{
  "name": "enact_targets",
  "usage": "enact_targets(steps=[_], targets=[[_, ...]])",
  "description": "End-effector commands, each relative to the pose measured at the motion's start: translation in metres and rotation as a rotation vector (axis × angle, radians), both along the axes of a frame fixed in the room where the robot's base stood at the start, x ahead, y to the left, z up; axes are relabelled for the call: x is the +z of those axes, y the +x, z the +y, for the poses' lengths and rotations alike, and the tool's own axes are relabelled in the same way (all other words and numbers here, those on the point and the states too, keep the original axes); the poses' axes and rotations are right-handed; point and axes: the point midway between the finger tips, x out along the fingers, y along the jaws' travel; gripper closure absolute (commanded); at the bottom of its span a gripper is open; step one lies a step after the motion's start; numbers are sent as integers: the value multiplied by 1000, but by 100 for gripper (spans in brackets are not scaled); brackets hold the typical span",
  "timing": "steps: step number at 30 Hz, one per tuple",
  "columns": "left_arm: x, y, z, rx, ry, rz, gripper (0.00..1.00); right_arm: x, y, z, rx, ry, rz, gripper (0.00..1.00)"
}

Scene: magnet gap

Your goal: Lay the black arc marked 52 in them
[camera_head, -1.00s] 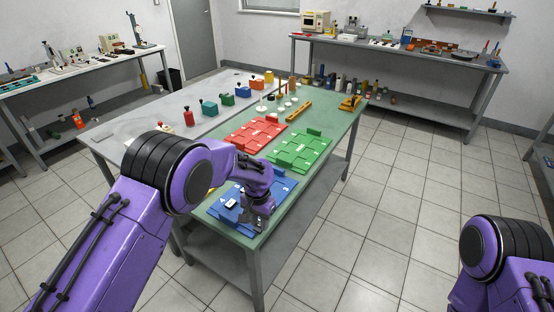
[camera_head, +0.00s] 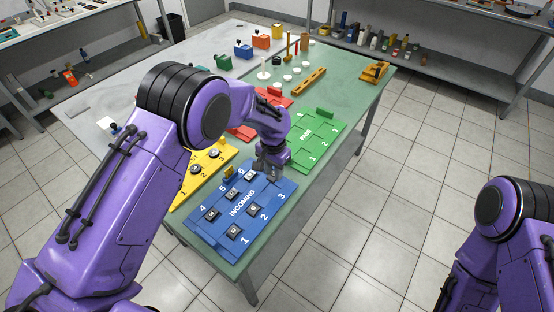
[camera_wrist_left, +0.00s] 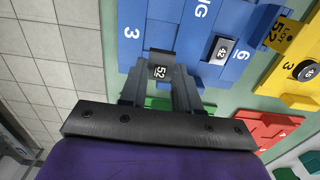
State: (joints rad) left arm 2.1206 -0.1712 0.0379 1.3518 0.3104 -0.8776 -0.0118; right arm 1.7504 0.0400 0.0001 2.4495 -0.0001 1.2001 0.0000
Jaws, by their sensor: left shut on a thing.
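My left gripper (camera_head: 268,176) is shut on a small black arc (camera_wrist_left: 160,68) with a white 52 label, seen between the fingers in the left wrist view. It hovers at the far edge of the blue INCOMING board (camera_head: 277,199), near the place marked 3. The arc cannot be made out in the head view. Several other black pieces sit on the board, among them one marked 42 (camera_wrist_left: 222,50). A yellow tag (camera_wrist_left: 284,33) reading 52 and LOT stands at the board's edge. My right gripper is out of view.
A yellow board (camera_head: 184,190) with round black pieces lies left of the blue board. A green PASS board (camera_head: 318,140) lies beyond the gripper, with a red board (camera_head: 243,132) beside it. Small bottles and blocks stand farther back. Bare green tabletop shows around the boards.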

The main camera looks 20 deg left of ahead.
Motion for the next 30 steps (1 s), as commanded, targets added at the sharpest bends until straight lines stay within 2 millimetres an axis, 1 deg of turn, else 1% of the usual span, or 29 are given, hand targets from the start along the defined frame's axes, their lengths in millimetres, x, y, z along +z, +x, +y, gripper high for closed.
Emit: enact_targets(steps=[5, 8, 14, 15, 30], targets=[[4, -5, 3, 7, 1, -8, 95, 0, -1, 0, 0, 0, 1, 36], [2, -2, 4, 7, 0, -3, 95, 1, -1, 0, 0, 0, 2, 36], [-1, 3, 3, 5, 0, 8, 95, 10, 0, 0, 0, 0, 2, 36], [-9, 4, 3, 5, 0, 9, 95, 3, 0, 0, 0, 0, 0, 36], [-56, 4, 2, 3, 0, 8, 95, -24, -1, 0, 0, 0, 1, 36]])
